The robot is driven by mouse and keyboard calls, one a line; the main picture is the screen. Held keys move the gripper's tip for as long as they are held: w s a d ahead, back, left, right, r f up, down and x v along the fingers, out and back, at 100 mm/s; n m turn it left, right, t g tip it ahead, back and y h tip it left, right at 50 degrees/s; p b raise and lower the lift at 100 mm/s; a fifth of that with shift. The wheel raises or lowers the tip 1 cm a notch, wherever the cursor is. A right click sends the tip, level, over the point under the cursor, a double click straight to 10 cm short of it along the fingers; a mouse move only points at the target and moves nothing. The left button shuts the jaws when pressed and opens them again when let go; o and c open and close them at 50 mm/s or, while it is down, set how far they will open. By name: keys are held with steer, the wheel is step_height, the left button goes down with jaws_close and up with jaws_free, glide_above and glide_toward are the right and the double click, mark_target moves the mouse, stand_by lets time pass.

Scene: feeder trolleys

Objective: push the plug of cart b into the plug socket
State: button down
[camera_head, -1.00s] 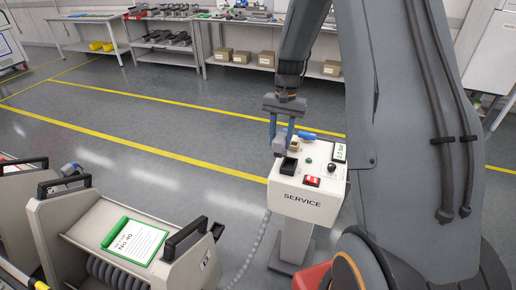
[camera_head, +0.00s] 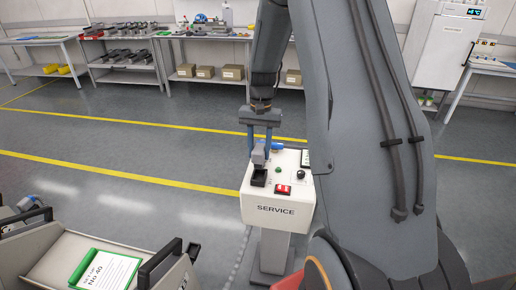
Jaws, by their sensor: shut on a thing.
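My gripper (camera_head: 259,140) points down over the left part of the white service post (camera_head: 275,211). Its fingers are shut on a small grey plug (camera_head: 259,155). The black plug socket (camera_head: 258,179) is in the post's sloped top, just below the plug in the picture. I cannot tell whether the plug touches the socket. A grey cable (camera_head: 241,256) hangs left of the post. A cart (camera_head: 60,245) with black handles stands at the lower left; its letter is not readable here.
The post top also has a red switch (camera_head: 283,189), a black knob (camera_head: 301,174) and a blue-handled thing (camera_head: 277,145) close to my gripper. A green clipboard (camera_head: 105,270) lies on the cart. Shelved benches line the back wall, with clear floor before them.

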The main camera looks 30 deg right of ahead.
steer(key=shift+f+b, duration=0.9)
steer(key=shift+f, duration=1.1)
steer(key=shift+f+b, duration=0.3)
steer(key=shift+f, duration=0.9)
stand_by(0.6)
steer(key=c, duration=1.1)
jaws_free()
steer(key=r, duration=0.2)
steer(key=r+b, duration=0.1)
steer(key=r, duration=0.2)
steer(key=w+r+b, duration=0.1)
steer(key=r, duration=0.1)
steer(key=shift+d+r, duration=0.35)
steer(key=shift+r, duration=0.05)
steer(key=s+a+n, duration=0.2)
steer(key=s+a, duration=0.2)
steer(key=s, duration=0.2)
steer(key=s+a+n+t, duration=0.1)
steer(key=s+a+n, duration=0.2)
steer(key=s+a, duration=0.2)
steer(key=s+a+n+t+h, duration=0.1)
steer(key=s+a+n, duration=0.1)
steer(key=s+a, duration=0.3)
steer(key=shift+s+r+n, duration=0.15)
steer(key=shift+s+r, duration=0.05)
steer(key=shift+s, duration=0.65)
steer(key=shift+s+r+n, duration=0.15)
steer(key=shift+s, duration=0.7)
